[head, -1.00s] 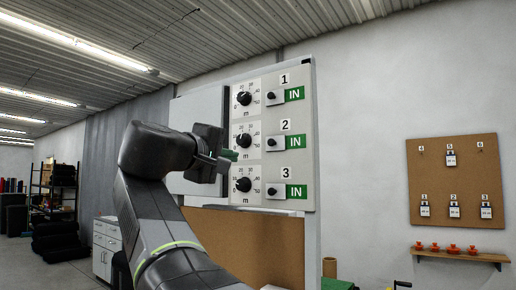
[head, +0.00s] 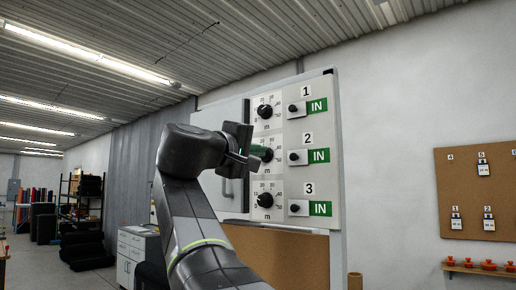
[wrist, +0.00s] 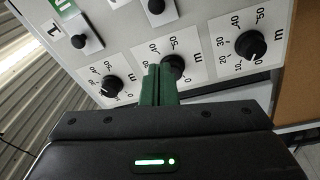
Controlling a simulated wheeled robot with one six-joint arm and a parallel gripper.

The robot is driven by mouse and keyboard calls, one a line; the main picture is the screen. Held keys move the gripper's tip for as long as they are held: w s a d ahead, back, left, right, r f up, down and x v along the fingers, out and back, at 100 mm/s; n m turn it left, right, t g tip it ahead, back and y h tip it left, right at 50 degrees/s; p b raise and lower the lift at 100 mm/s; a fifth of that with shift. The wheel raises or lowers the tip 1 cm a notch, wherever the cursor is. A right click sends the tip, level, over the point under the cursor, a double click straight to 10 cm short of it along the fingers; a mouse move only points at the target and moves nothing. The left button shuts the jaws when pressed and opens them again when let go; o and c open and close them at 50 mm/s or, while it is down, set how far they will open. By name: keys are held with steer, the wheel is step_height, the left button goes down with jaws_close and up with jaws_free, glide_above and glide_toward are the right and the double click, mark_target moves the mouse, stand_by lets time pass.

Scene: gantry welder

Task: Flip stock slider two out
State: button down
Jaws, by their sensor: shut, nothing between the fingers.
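The stock board (head: 318,221) carries three rows of dials and sliders. Slider two (head: 294,157) is a black knob on a white plate beside a green IN sign (head: 319,156). My gripper (head: 258,151) is shut and empty, with green fingertips in front of the row-two dial (head: 267,155), left of slider two. In the wrist view the shut fingers (wrist: 158,84) point at the middle dial (wrist: 172,66) and overlap it; I cannot tell whether they touch. A slider knob (wrist: 155,6) shows at the top edge of the wrist view.
Sliders one (head: 294,109) and three (head: 295,208) also show IN signs. A cork board (head: 478,190) with numbered tags hangs on the right wall above a shelf (head: 480,267) with orange items. A white cabinet (head: 134,252) stands at the left.

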mark_target(289, 154)
steer(key=p+x, duration=0.2)
steer(key=x, duration=0.4)
steer(key=shift+w+d+r, duration=0.15)
steer(key=s+d, duration=0.1)
steer(key=s+d+f, duration=0.1)
steer(key=shift+s, duration=0.3)
steer(key=shift+s+f, duration=0.15)
steer(key=shift+d+f, duration=0.15)
steer(key=s+d+b, duration=0.1)
steer(key=s+d, duration=0.2)
steer(key=d, duration=0.2)
steer(key=shift+s+b, duration=0.35)
steer(key=shift+a, duration=0.15)
steer(key=shift+w, duration=0.15)
